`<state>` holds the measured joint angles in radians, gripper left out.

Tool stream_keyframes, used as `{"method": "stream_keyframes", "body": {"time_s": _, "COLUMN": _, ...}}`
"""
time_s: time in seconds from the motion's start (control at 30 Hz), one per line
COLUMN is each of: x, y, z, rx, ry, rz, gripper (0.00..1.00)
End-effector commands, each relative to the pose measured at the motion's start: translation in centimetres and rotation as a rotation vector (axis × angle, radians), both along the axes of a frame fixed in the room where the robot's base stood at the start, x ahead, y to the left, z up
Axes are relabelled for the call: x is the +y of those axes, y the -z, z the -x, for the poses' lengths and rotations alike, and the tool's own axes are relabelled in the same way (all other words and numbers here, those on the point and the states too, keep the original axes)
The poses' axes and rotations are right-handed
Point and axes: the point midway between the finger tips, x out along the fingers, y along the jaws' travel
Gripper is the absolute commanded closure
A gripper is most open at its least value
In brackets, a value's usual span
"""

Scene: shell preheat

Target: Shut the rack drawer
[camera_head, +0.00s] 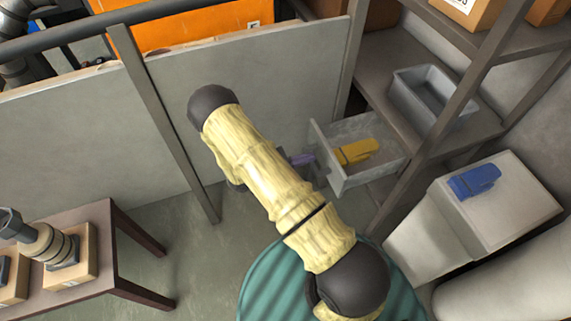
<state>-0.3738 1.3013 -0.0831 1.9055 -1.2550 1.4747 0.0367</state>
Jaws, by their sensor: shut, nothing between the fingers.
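The rack drawer (357,180) is a grey, open-topped box that stands pulled out from the rack towards the left. A yellow object (357,151) lies inside it. My arm crosses the middle of the view and hides much of my gripper.
The metal rack (460,100) holds an empty grey bin (433,95) beside the drawer. A pale cabinet (510,205) with a blue object (474,181) on top stands at right. A grey partition (270,80) stands behind my arm. A table (125,225) is at lower left.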

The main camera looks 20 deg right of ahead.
Motion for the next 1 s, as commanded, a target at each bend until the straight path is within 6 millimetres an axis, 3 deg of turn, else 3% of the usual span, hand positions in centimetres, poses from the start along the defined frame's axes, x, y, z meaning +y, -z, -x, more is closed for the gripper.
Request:
{"method": "stream_keyframes", "body": {"time_s": 0.1, "x": -2.2, "y": 0.1, "z": 0.0, "rx": 0.001, "ry": 0.004, "rz": 0.000, "gripper": 1.00}}
{"method": "stream_keyframes", "body": {"time_s": 0.3, "x": -4.1, "y": 0.0, "z": -0.1, "rx": 0.000, "ry": 0.000, "rz": 0.000, "gripper": 1.00}}
{"method": "stream_keyframes", "body": {"time_s": 0.6, "x": -4.3, "y": 0.0, "z": -0.2, "rx": -0.001, "ry": -0.001, "rz": 0.000, "gripper": 1.00}}
{"method": "stream_keyframes", "body": {"time_s": 0.63, "x": -2.1, "y": 0.0, "z": -0.3, "rx": -0.002, "ry": -0.011, "rz": -0.002, "gripper": 1.00}}
{"method": "stream_keyframes", "body": {"time_s": 0.73, "x": -3.7, "y": 0.0, "z": -0.2, "rx": 0.000, "ry": -0.002, "rz": 0.000, "gripper": 1.00}}
{"method": "stream_keyframes", "body": {"time_s": 1.0, "x": -5.0, "y": -0.1, "z": -0.3, "rx": 0.001, "ry": -0.010, "rz": 0.001, "gripper": 1.00}}
